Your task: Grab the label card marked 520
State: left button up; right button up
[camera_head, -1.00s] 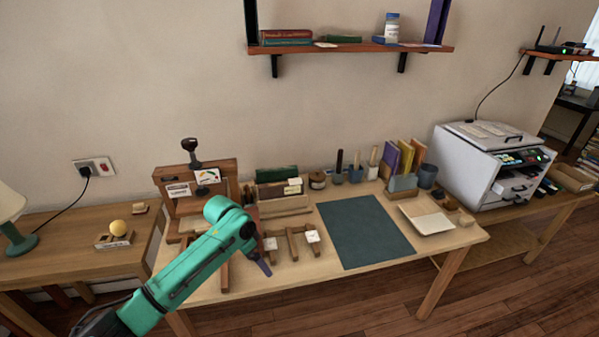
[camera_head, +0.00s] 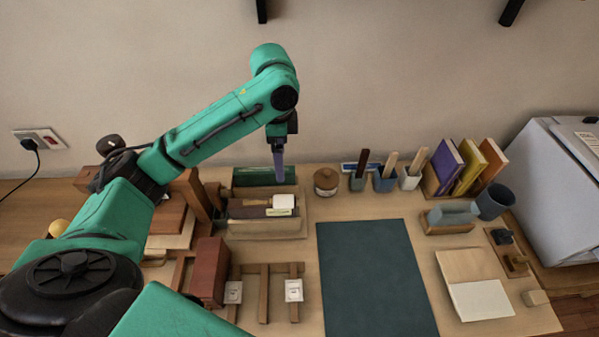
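Two small white cards lie on the wooden rack near the table's front, a left card (camera_head: 233,292) and a right card (camera_head: 293,290). Their markings are too small to read, so I cannot tell which is marked 520. Another white piece (camera_head: 283,203) sits on the wooden book holder (camera_head: 265,232) behind them. My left gripper (camera_head: 279,172) points down over the back of this holder, above the white piece in the picture. Only one narrow finger shape shows clearly, and I see nothing held. My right gripper is not in view.
A reddish-brown block (camera_head: 209,272) stands beside the left card. A dark green mat (camera_head: 372,275) lies at the middle right. Cups with tools (camera_head: 386,180), upright books (camera_head: 467,168) and an open booklet (camera_head: 475,286) stand or lie farther right. My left arm covers the left side.

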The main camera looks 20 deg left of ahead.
pick_arm(q)
jog(key=p, duration=0.1)
send_over(283, 201)
jog(key=s, duration=0.1)
notch_tip(283, 201, down, 6)
jog(key=f, duration=0.2)
jog(key=f+p, duration=0.1)
jog(key=f, duration=0.1)
jog(key=w+f+p, duration=0.1)
jog(key=f, duration=0.2)
jog(key=shift+f, duration=0.35)
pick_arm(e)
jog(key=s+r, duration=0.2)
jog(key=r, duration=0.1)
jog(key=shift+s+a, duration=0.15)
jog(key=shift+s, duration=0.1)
pick_arm(q)
jog(key=shift+f+p, duration=0.3)
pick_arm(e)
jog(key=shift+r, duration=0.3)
pick_arm(q)
grip_shut()
